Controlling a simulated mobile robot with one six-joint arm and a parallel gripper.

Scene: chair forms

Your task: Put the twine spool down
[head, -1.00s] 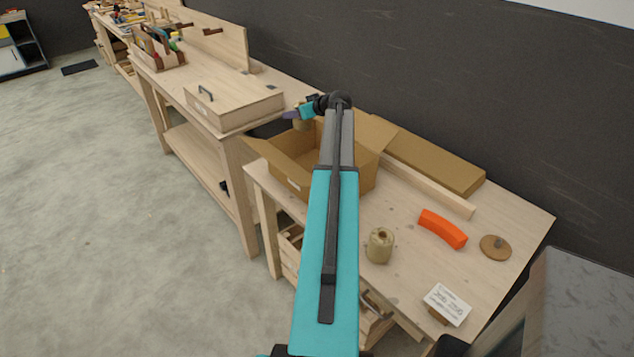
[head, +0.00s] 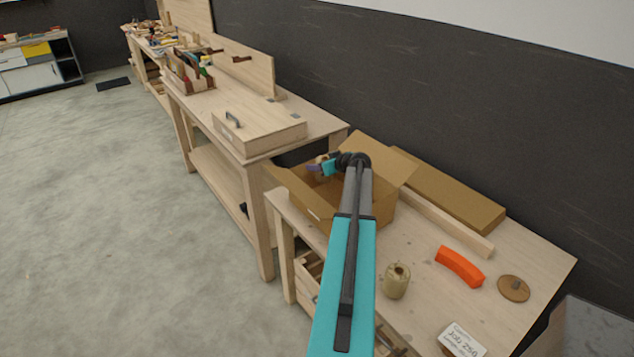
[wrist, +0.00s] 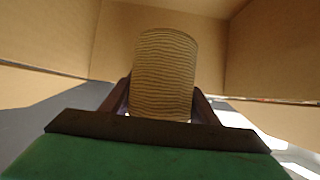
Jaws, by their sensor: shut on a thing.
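The twine spool (wrist: 163,75), a tan cylinder wound with cord, stands roughly upright between my gripper's fingers in the wrist view. My gripper (head: 318,167) is shut on it. In the head view, the gripper and a small part of the spool show at the far part of the open cardboard box (head: 308,200), with the forearm crossing in front. Box walls surround the spool in the wrist view. I cannot tell whether the spool touches the box floor.
The box stands on a wooden bench (head: 530,262). A plank (head: 440,222) and flat brown panel (head: 440,188) lie behind. Bare bench surrounds these items.

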